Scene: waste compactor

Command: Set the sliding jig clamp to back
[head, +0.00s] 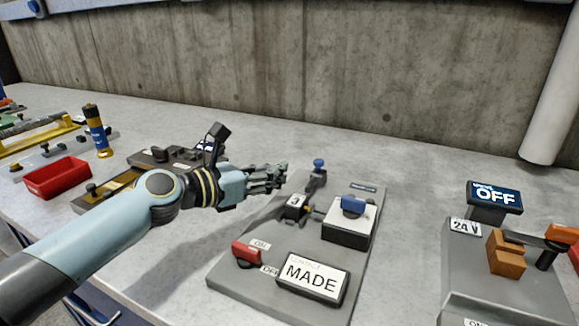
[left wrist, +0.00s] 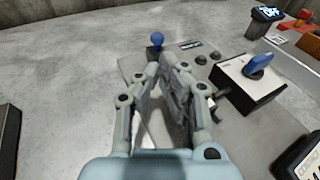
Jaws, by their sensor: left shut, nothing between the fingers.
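My left gripper (head: 277,176) is shut and empty above the back left part of a grey panel (head: 228,276). A blue knob on a dark post (head: 318,164) stands at the panel's back edge, just beyond the fingertips to the right. In the left wrist view the blue knob (left wrist: 157,39) shows just past the shut fingertips (left wrist: 171,64); I cannot tell whether they touch. No part is labelled as the jig clamp, so I cannot tell for sure which it is. My right gripper is not in view.
An OFF display (head: 495,197) stands right. A red tray (head: 58,177) lies left.

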